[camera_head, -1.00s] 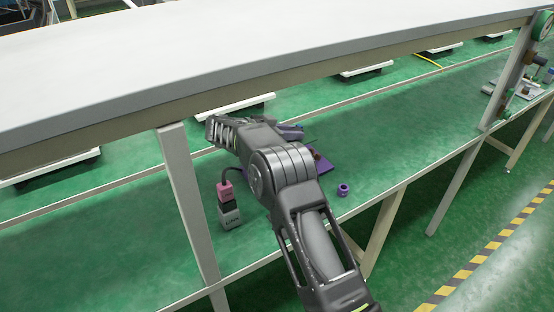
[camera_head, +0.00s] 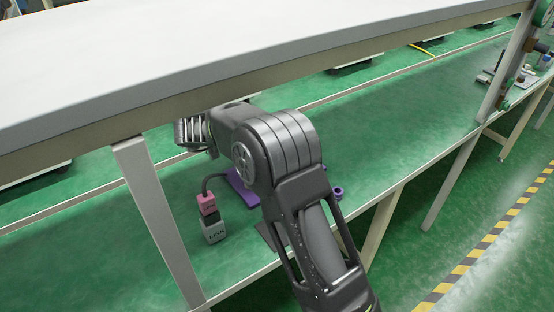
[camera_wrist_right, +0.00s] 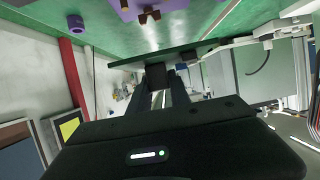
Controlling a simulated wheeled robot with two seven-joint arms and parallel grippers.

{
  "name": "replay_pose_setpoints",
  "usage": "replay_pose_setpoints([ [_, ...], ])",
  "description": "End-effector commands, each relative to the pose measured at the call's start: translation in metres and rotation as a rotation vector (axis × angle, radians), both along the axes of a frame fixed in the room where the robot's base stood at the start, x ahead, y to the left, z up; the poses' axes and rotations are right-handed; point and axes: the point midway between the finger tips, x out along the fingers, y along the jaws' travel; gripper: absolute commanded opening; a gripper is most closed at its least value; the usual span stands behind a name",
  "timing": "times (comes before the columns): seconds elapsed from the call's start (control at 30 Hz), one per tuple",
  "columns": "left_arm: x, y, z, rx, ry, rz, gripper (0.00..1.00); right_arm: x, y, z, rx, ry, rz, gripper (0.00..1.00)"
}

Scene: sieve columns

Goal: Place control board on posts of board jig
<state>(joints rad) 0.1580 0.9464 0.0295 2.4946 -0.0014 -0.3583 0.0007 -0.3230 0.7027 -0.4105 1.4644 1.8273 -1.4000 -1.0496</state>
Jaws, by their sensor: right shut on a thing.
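The control board (camera_wrist_right: 215,43) shows edge-on in the right wrist view as a thin dark plate. My right gripper (camera_wrist_right: 160,72) is shut on it. In the head view my right arm hides the gripper, and a dark flat piece (camera_head: 267,238) beside the arm looks like part of the board. The purple board jig (camera_head: 240,190) lies on the green bench, partly hidden by my arm. In the right wrist view the jig (camera_wrist_right: 130,8) is at the top edge with brown pieces on it, apart from the board. My left gripper is not in view.
A pink block on a grey block (camera_head: 213,230), with a dark cable, stands left of the jig. A small purple ring (camera_head: 337,192) sits to the right. A white shelf (camera_head: 200,60) overhangs the bench, with a support post (camera_head: 155,220) at left. The bench is clear at right.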

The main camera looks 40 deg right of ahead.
Motion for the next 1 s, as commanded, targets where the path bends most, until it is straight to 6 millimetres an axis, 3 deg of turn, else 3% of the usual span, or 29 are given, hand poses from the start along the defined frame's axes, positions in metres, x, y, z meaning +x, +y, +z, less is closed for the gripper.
replay_pose_setpoints([
  [0.13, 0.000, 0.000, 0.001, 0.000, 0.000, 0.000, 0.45, -0.018, -0.003, -0.015, 0.000, 0.017, -0.030, 0.00],
  [0.57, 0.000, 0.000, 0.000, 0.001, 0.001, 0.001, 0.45, -0.018, -0.003, -0.018, 0.000, -0.005, -0.041, 0.00],
  [0.9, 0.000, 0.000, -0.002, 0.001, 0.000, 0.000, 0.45, -0.018, -0.003, -0.071, -0.001, -0.003, -0.040, 0.00],
  [1.0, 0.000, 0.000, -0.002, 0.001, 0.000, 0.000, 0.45, -0.018, -0.003, -0.077, -0.001, -0.005, -0.041, 0.00],
])
